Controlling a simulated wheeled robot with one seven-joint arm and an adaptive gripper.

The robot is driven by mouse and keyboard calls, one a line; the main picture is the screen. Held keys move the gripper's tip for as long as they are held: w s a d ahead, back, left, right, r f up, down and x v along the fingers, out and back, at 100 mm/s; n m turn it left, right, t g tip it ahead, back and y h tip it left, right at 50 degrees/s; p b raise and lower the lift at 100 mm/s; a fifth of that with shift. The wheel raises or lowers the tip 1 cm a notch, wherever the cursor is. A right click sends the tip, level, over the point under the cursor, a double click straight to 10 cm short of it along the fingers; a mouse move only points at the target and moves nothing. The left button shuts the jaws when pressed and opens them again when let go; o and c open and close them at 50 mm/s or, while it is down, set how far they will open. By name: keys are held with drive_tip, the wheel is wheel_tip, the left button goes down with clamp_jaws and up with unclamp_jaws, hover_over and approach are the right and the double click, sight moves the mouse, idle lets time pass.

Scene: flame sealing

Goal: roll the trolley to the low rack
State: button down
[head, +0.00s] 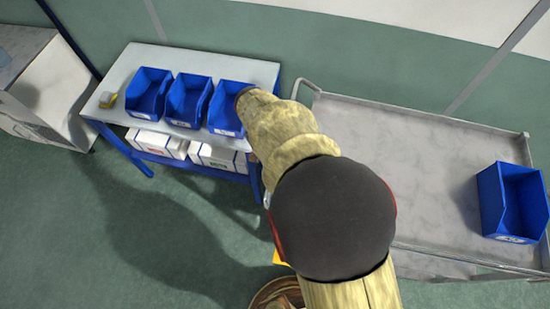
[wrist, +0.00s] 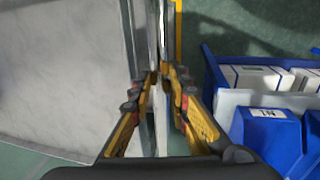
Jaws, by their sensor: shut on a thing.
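The grey metal trolley (head: 400,140) stands at the right in the head view, and its flat top fills the left of the wrist view (wrist: 60,75). The low rack (head: 200,58), with a pale top and blue frame, stands left of it; its blue frame shows at the right in the wrist view (wrist: 212,78). My gripper (wrist: 161,84) is shut on the trolley's upright-looking rail (wrist: 154,35) at the side facing the rack. In the head view my arm hides the gripper and that part of the trolley.
A blue bin (head: 513,203) sits at the trolley's right end. Three blue bins, including the left one (head: 148,93), stand on the rack, with white boxes (head: 160,143) below. A white cabinet (head: 45,95) is at far left. Green floor (head: 160,230) before the rack is clear.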

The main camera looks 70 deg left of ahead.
drive_tip(key=c, duration=1.9)
unclamp_jaws()
drive_tip(key=shift+s+a, duration=0.25)
drive_tip(key=shift+o, duration=1.1)
wheel_tip(320, 180, up, 7)
drive_tip(key=s, duration=0.1)
drive_tip(key=shift+a+r, duration=0.15)
drive_tip(key=shift+a, duration=0.25)
